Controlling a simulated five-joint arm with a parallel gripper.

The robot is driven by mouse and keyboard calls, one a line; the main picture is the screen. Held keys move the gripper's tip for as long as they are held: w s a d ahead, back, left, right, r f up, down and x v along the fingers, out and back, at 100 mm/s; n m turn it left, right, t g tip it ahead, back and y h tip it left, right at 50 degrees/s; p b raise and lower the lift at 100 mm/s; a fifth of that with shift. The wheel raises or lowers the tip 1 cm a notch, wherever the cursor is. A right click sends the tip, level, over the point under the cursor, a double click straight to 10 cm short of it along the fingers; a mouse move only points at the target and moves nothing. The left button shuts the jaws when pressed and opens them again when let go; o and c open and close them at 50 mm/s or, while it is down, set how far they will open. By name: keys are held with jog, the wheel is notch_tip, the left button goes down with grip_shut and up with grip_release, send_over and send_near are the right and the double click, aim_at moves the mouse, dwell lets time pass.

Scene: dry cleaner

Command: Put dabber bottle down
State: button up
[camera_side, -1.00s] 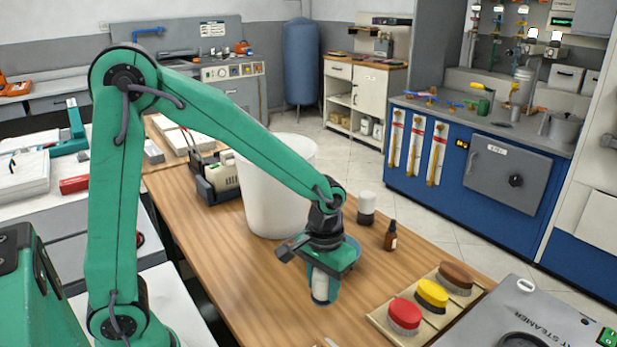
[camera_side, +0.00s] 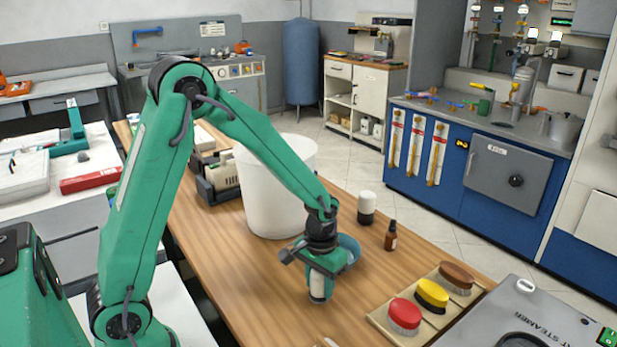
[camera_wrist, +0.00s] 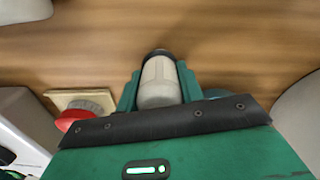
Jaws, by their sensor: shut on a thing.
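The dabber bottle (camera_side: 318,287), pale with a dark end visible in the wrist view (camera_wrist: 159,82), is between the fingers of my gripper (camera_side: 319,282). My gripper is shut on it, with green fingers on both sides in the wrist view (camera_wrist: 160,92). It is held close to upright, low over the wooden table (camera_side: 250,285). I cannot tell whether its lower end touches the wood. My gripper hides part of its body in the side view.
A blue bowl (camera_side: 350,246) is just behind my gripper, with a white bucket (camera_side: 275,190) behind left. A white-and-black container (camera_side: 366,207) and a brown bottle (camera_side: 391,237) stand to the right. Red (camera_side: 404,315), yellow (camera_side: 432,293) and brown (camera_side: 457,276) brushes lie front right. Bare wood lies left.

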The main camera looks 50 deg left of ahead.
jog(key=shift+f, duration=0.85)
jog(key=shift+f, duration=0.1)
jog(key=o, duration=1)
jog(key=shift+o, duration=0.2)
notch_tip(320, 180, up, 12)
jog(key=shift+r, duration=0.1)
jog(key=shift+r, duration=0.1)
